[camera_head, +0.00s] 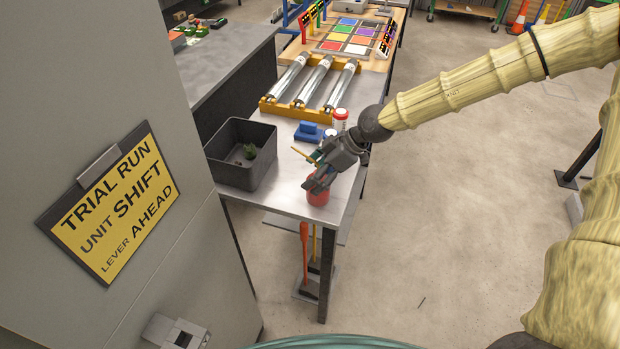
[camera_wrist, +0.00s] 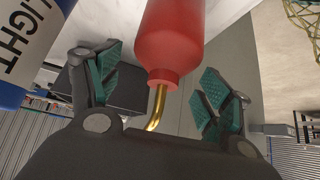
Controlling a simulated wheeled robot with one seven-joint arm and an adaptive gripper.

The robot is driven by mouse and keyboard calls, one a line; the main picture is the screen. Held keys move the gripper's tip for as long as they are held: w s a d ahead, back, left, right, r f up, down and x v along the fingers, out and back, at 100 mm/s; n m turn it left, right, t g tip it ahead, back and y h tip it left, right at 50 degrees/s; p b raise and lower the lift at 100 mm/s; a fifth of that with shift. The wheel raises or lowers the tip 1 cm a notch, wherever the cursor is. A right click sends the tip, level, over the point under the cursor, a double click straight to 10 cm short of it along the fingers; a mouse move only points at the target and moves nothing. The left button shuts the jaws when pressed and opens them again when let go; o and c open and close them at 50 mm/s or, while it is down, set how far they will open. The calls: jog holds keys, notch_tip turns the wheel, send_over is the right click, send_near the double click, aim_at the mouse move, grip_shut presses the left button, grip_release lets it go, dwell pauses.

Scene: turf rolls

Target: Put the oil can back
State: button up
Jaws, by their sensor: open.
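The red oil can (camera_head: 318,197) stands near the front corner of the metal-topped bench, partly hidden by my gripper (camera_head: 319,178). In the wrist view the red oil can (camera_wrist: 170,40) shows with its bent brass spout (camera_wrist: 156,108) pointing toward my palm. My gripper (camera_wrist: 163,75) is open, with one green-padded finger on each side of the can and spout. Gaps show between the pads and the can, so I see no grip on it.
A dark grey bin (camera_head: 240,172) with a small green item stands left of the can. A blue block (camera_head: 308,132), a white red-lidded container (camera_head: 340,119) and a roller rack (camera_head: 311,88) are farther back. In the wrist view a blue-and-white labelled container (camera_wrist: 30,45) is close at left.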

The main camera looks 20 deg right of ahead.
jog(key=b+v, duration=0.1)
jog(key=v, duration=0.8)
jog(key=shift+s+d+r, duration=0.1)
dwell(0.3)
